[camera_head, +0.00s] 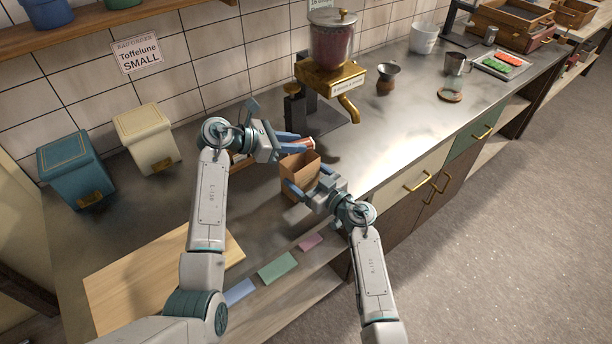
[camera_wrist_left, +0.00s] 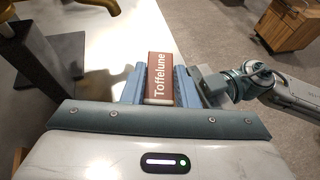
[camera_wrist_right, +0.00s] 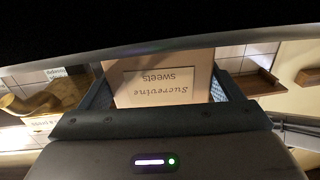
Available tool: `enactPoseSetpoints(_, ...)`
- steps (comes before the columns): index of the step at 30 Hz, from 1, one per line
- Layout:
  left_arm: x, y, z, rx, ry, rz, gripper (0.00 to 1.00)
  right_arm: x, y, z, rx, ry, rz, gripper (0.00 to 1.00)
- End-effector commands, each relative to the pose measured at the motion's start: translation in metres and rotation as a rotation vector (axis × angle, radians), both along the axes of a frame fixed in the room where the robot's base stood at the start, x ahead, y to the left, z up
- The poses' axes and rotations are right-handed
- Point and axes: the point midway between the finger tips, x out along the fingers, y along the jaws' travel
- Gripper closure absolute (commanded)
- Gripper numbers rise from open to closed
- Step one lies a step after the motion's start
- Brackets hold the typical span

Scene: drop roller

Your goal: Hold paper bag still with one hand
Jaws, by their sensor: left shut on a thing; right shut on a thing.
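The brown paper bag (camera_head: 299,174) stands upright on the metal counter, its top open. My right gripper (camera_head: 308,187) is shut on it, one finger on each side. My left gripper (camera_head: 296,143) is shut on a small red-brown box. In the left wrist view this box (camera_wrist_left: 160,76) reads "Toffelune" and sits between the blue fingers. In the head view it is beside and slightly behind the bag's top. The bag's inside is hidden.
A brass dispenser (camera_head: 330,76) with a spout stands behind the bag. A blue bin (camera_head: 76,170) and a cream bin (camera_head: 147,137) stand at the left. A wooden board (camera_head: 140,270) and several coloured cards (camera_head: 278,268) lie in front. The counter right of the dispenser has free room.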

Motion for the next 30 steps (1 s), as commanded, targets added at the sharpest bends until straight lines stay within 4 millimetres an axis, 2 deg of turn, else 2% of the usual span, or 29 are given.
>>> enactPoseSetpoints(15, 0.000, 0.000, -0.037, -0.001, 0.002, 0.000, 0.96, 0.000, 0.000, 0.000, 0.000, 0.000, 0.000, 0.36)
enactPoseSetpoints(16, 0.000, 0.000, -0.035, -0.001, 0.000, 0.000, 0.67, 0.000, 0.000, 0.000, 0.000, 0.000, 0.000, 0.36)
enactPoseSetpoints(19, 0.000, 0.000, -0.035, 0.000, 0.000, 0.000, 0.48, 0.000, 0.000, 0.000, 0.000, 0.000, 0.000, 0.36)
enactPoseSetpoints(30, -0.001, 0.005, -0.033, 0.001, 0.000, 0.001, 0.48, 0.000, 0.000, 0.000, 0.000, 0.000, 0.000, 0.36)
